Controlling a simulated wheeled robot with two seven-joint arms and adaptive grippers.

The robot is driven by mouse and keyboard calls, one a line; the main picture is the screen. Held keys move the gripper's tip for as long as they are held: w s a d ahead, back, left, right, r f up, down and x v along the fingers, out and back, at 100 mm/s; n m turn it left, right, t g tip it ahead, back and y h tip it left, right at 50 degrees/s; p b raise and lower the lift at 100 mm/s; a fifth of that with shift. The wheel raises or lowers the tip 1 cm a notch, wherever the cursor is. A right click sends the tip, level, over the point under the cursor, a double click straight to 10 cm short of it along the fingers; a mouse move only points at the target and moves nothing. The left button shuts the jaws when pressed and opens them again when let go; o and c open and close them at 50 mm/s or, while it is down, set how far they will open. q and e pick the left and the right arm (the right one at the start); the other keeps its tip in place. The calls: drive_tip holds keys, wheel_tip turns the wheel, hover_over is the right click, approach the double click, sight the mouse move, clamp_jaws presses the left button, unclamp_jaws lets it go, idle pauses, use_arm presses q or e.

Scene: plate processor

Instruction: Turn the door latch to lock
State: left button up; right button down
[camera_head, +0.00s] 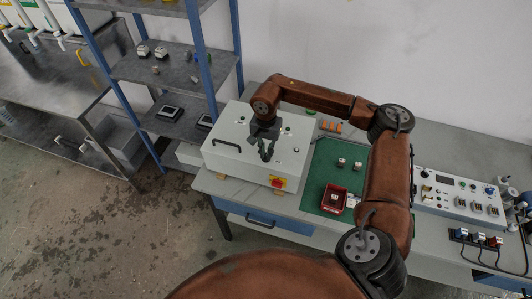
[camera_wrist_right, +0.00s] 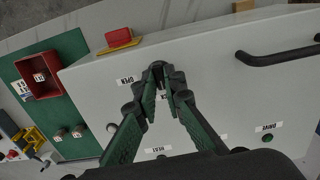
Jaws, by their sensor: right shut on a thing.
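The white machine box (camera_head: 232,160) stands on the bench, with a black handle (camera_head: 225,145) on its left side. My right gripper (camera_head: 266,152) points down at the box's face. In the right wrist view the green fingers of my right gripper (camera_wrist_right: 162,75) close together on a small dark part, which looks like the door latch; the fingertips hide most of it. An "OPEN" label (camera_wrist_right: 125,81) is just left of the fingertips. My left gripper is not in view.
A red switch on a yellow plate (camera_head: 278,183) is on the box's front edge. A green mat (camera_head: 319,180) with a red bin (camera_head: 334,198) lies to the right. A control panel (camera_head: 457,192) stands farther right. A blue-post shelf (camera_head: 199,50) is behind left.

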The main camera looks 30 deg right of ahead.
drive_tip(key=c, duration=2)
unclamp_jaws()
wheel_tip(320, 180, up, 12)
